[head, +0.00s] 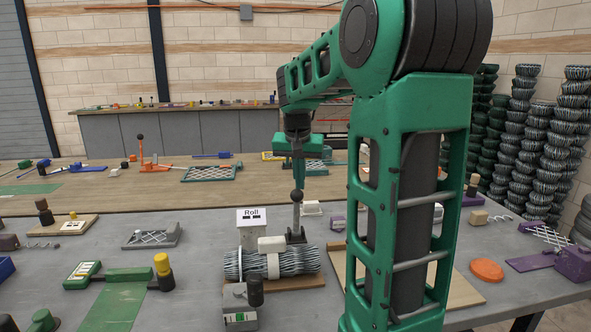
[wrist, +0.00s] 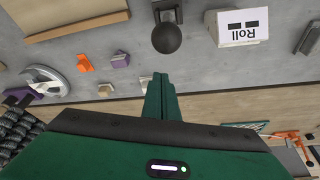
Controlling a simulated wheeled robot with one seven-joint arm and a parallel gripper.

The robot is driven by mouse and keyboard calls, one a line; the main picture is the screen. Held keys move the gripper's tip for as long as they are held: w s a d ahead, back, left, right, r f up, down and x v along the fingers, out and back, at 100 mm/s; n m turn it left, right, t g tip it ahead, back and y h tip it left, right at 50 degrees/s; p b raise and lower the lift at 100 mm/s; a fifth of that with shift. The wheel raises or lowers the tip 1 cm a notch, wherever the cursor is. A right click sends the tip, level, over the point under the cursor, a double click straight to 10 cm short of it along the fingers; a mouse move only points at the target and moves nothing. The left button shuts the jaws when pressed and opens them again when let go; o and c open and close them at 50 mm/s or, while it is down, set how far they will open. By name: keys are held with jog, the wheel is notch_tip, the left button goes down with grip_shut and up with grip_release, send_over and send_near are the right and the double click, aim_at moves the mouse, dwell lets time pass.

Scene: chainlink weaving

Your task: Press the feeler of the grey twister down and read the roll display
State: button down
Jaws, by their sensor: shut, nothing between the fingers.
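The grey twister's feeler is an upright grey lever with a black ball knob (head: 297,196), standing behind the mesh roll (head: 240,265). The knob also shows in the wrist view (wrist: 166,38). The white Roll display (head: 252,221) stands just left of the feeler, and in the wrist view (wrist: 238,38) it appears upside down with two dark windows; I can read no figures. My gripper (head: 298,180) is shut and empty, pointing down just above the knob. In the wrist view its fingertips (wrist: 159,76) show a small gap to the knob. I cannot tell the exact height.
The roll lies on a wooden board (head: 300,284) with a grey block and black knob (head: 256,292) in front. A wooden tray (head: 460,284) is at the right. A green tool (head: 83,275) and yellow-topped post (head: 162,266) stand left. An orange disc (head: 486,270) lies far right.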

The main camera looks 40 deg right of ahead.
jog(key=shift+s+a+r, duration=0.15)
jog(key=shift+s+a, duration=0.4)
jog(key=shift+a, duration=0.2)
jog(key=shift+s+a+r, duration=0.1)
jog(key=shift+s+a, duration=0.4)
jog(key=shift+a, duration=0.2)
